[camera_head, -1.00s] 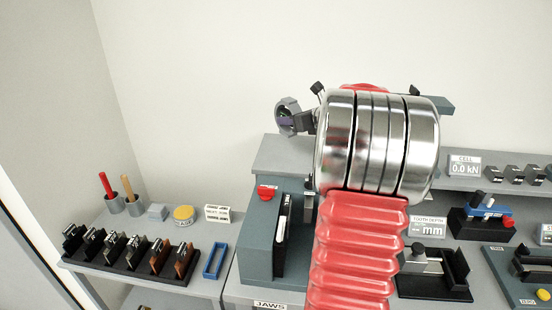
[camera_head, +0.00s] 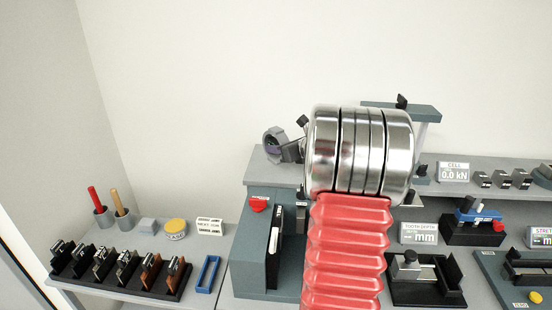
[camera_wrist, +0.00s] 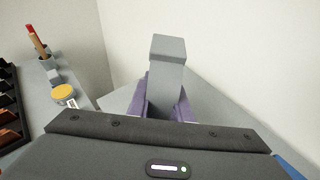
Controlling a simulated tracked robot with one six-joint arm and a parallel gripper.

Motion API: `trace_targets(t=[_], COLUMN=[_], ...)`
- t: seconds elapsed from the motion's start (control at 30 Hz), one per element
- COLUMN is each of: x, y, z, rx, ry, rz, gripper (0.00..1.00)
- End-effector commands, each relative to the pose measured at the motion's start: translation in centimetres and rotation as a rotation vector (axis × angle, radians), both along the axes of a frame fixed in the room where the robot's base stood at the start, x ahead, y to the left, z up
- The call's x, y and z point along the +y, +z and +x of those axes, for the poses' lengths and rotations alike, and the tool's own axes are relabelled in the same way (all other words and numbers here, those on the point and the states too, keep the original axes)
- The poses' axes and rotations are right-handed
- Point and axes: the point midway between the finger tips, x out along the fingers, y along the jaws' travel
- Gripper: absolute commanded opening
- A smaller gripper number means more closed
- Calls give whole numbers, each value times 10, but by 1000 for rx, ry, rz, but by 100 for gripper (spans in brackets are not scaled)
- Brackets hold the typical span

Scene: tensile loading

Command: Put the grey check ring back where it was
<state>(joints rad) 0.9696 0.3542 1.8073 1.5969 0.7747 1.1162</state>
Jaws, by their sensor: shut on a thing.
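The grey check ring (camera_head: 269,139) appears as a grey round shape at the tip of my gripper (camera_head: 277,147) in the head view, above the left part of the grey raised top. In the wrist view the grey piece (camera_wrist: 168,66) looks like an upright block seen edge-on. The purple fingers of my gripper (camera_wrist: 167,107) stand on both sides of it and are shut on it. It is held up, apart from the surfaces as far as I can see. I cannot make out an empty place for the ring.
The left table holds a black rack (camera_head: 118,272) of jaws, a blue tray (camera_head: 207,274), a yellow tin (camera_head: 175,228), a grey block (camera_head: 148,225) and two handled cups. A teal machine with a red button (camera_head: 259,203) stands below my gripper. Gauges fill the right side.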

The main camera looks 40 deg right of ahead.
Motion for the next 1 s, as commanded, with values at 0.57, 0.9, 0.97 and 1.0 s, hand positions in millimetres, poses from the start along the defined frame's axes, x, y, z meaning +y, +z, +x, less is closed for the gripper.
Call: trace_targets(t=[0.57, 0.9, 0.97, 1.0], x=[1, 0, 0, 1], y=[-33, -35, -36, -39], z=[1, 1, 1, 1], rx=[-2, -4, -3, 0], ry=[1, 0, 0, 1], rz=[1, -1, -1, 0], gripper=[0, 0, 0, 19])
